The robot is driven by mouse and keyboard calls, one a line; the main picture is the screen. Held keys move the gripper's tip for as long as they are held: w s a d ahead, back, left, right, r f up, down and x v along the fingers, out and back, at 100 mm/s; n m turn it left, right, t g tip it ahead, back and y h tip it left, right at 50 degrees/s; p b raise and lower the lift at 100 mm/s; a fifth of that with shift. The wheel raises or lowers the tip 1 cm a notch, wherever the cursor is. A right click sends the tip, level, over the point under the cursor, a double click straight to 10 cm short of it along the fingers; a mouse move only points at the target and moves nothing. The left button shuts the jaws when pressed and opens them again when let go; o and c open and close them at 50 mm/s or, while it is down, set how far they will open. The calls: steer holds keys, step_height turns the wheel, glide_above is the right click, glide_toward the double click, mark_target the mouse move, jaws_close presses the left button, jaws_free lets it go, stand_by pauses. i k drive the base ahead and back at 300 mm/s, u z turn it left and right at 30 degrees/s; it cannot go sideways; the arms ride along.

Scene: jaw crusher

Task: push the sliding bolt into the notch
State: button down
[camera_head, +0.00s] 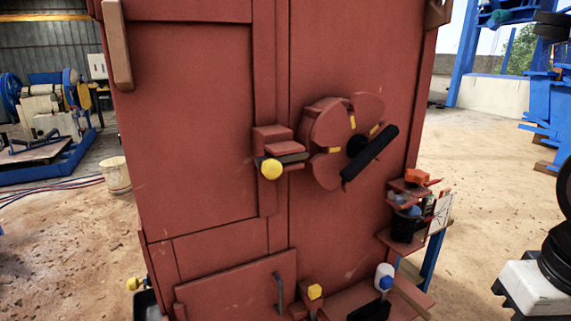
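The sliding bolt (292,158) is a short dark bar in a red bracket (272,138) on the red crusher panel. A round yellow knob (271,169) sits at its left end. The bolt's right end is close to the left rim of a thick red disc (325,125). The disc has slots in its rim, yellow marks on its face and a slanted black handle (370,157) across it. I cannot tell whether the bolt tip is inside a notch. My gripper is not in view; only black and white arm parts that seem mine show at the lower right.
Small shelves (407,188) with bottles and tools stick out right of the disc. A lower ledge holds a white bottle (384,271) and a yellow-topped piece (315,292). A bucket (116,175) stands on the left floor. The space before the bolt looks clear.

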mark_target(271, 166)
steer(key=z, duration=1.5)
steer(key=k, duration=0.55)
steer(key=u, duration=1.4)
